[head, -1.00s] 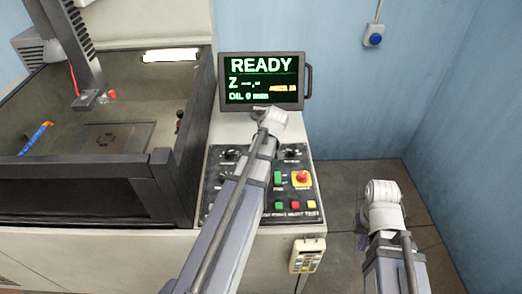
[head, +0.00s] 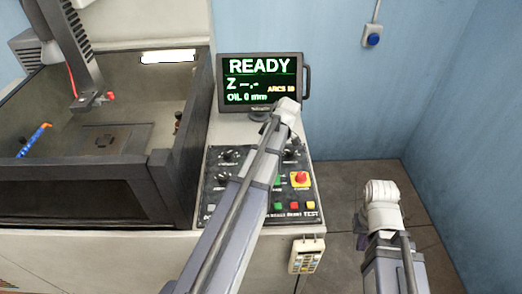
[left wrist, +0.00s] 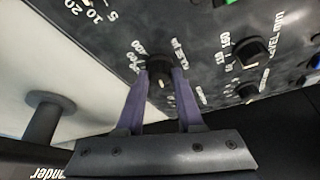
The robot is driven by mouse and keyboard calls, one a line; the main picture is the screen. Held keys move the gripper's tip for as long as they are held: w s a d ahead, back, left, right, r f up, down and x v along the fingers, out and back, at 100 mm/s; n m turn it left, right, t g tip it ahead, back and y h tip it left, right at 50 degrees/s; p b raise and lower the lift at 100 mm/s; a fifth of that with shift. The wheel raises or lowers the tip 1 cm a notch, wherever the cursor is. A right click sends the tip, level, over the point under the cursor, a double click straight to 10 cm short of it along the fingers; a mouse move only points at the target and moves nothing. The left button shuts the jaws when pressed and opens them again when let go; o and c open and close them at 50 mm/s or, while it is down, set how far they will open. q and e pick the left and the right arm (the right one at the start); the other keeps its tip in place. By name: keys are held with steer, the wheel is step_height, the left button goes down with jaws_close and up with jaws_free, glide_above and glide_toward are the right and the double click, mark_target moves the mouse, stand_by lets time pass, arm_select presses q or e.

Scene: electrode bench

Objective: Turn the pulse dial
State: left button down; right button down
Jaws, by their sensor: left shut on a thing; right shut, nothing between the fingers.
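The pulse dial (left wrist: 160,66) is a round black knob with white numbers around it on the dark control panel. In the left wrist view my left gripper (left wrist: 161,82) is shut on the pulse dial, with one purple finger on each side. In the head view my left arm lies across the panel (head: 246,207) and hides this gripper and part of the dials. My right gripper (head: 359,221) shows only as a small dark sliver beside my right arm, over the floor, away from the panel; it is shut and empty.
Another black knob (left wrist: 250,52) is right of the held dial. The panel also has a red emergency button (head: 300,177) and coloured push buttons. A screen (head: 262,82) reading READY stands behind. The tank (head: 80,205) is on the left. A pendant (head: 305,256) hangs in front.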

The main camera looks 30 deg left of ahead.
stand_by(0.4)
arm_select(q)
steer(key=c, duration=0.5)
jaws_free()
steer(key=shift+c, duration=0.2)
steer(key=p+v, duration=0.7)
steer(key=shift+r, duration=0.4)
steer(key=shift+d, duration=0.1)
